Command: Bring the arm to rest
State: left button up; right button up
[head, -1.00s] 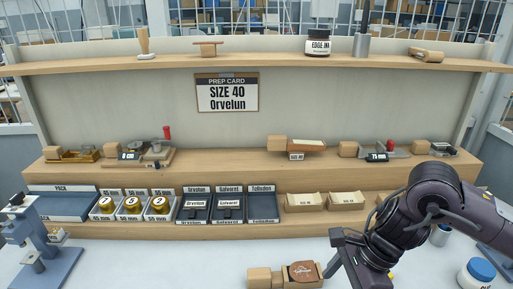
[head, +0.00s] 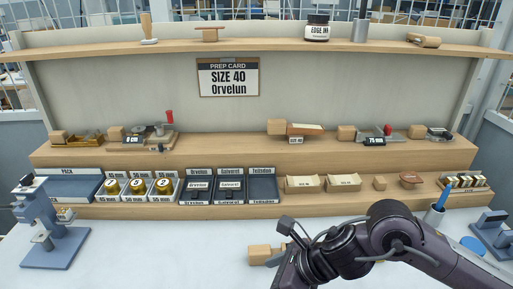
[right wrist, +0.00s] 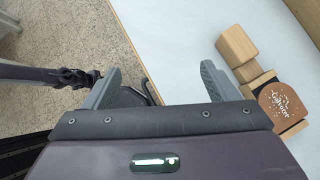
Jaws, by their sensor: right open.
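My right arm comes in from the right in the head view and bends down to the bottom edge; its fingertips do not show there. In the right wrist view my right gripper (right wrist: 160,78) is open with nothing between its fingers. The fingers are over the table's front edge and the floor. A wooden holder (right wrist: 237,48) with a round brown leather piece (right wrist: 282,100) lies on the table to the right of the fingers, apart from them. In the head view the holder (head: 260,255) is partly hidden behind my arm. My left gripper is not seen.
A blue-grey press (head: 55,225) stands at the left, another (head: 493,232) at the right. Tools and trays fill the stepped shelf (head: 250,150). The table's left middle (head: 160,250) is clear.

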jog(key=w+a+r+m+t+y, duration=0.1)
jog(key=a+r+m+t+y, duration=0.2)
jog(key=a+m, duration=0.6)
jog(key=d+f+m+t+h, duration=0.1)
jog(key=d+f+m+h, duration=0.1)
jog(key=d+m, duration=0.4)
jog(key=d+f+m+t+h, duration=0.1)
jog(key=d+m+h, duration=0.3)
jog(key=m, duration=0.9)
jog(key=s+d+f+m+h, duration=0.1)
jog(key=d+f+m, duration=0.3)
jog(key=d+m, duration=0.4)
jog(key=shift+s+d+m+t+h, duration=0.1)
jog(key=shift+d+m+t+h, duration=0.1)
jog(key=shift+m+h, duration=0.3)
jog(key=shift+d+m+t+h, duration=0.1)
jog(key=shift+m+t+h, duration=0.1)
jog(key=shift+m+h, duration=0.25)
jog(key=s+d+f+m+g+h, duration=0.2)
jog(key=s+d+f+m+g, duration=0.3)
jog(key=s+d+f+m, duration=0.35)
jog(key=s+f+g, duration=0.1)
jog(key=s+f, duration=0.2)
jog(key=f, duration=2.6)
jog(key=s+d+f+g, duration=0.1)
jog(key=s+d+f, duration=0.1)
jog(key=s+f, duration=1.5)
jog(key=shift+s+d, duration=0.35)
jog(key=shift+s, duration=0.85)
